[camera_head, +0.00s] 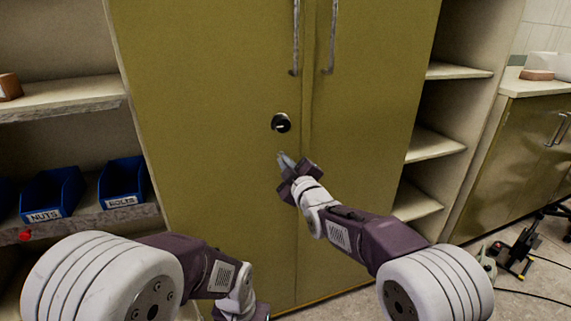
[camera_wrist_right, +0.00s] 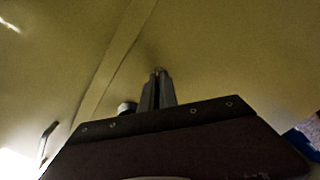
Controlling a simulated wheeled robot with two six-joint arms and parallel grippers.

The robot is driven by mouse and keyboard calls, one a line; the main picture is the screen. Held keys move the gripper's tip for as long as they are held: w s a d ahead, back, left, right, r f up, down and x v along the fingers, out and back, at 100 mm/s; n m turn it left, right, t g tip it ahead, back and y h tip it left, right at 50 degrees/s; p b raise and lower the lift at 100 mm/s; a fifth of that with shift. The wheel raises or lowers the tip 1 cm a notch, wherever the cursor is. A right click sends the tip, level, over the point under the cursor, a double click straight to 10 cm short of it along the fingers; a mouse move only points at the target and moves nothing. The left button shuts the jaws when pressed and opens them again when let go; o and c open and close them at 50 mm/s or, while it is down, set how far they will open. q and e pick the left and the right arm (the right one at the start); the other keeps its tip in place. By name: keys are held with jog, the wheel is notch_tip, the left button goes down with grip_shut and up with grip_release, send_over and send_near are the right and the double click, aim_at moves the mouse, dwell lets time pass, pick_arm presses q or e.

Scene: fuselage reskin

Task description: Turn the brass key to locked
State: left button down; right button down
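A round black lock (camera_head: 281,123) with a pale slot mark sits on the left door of the olive cabinet, near the door seam. No key shows in it. My right gripper (camera_head: 283,160) is just below the lock, apart from it, pointing up at the door. In the right wrist view its fingers (camera_wrist_right: 157,88) are nearly together, with a small brass-coloured bit, seemingly the brass key (camera_wrist_right: 158,71), at their tips. A round grey knob, likely the lock (camera_wrist_right: 127,108), shows left of the fingers. My left gripper (camera_head: 243,308) is low at the bottom edge, its fingers not clear.
The olive cabinet (camera_head: 215,200) has two long vertical handles (camera_head: 296,40) above the lock. Open shelves with blue bins (camera_head: 52,195) stand at the left; empty shelves (camera_head: 432,145) stand at the right. A black stand and cables (camera_head: 520,250) lie on the floor at right.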

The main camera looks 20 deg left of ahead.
jog(key=shift+m, duration=4.8)
jog(key=shift+f, duration=0.1)
jog(key=c, duration=1.6)
grip_release()
jog(key=shift+c, duration=0.2)
jog(key=shift+s, duration=0.1)
jog(key=v, duration=0.9)
jog(key=shift+d, duration=0.15)
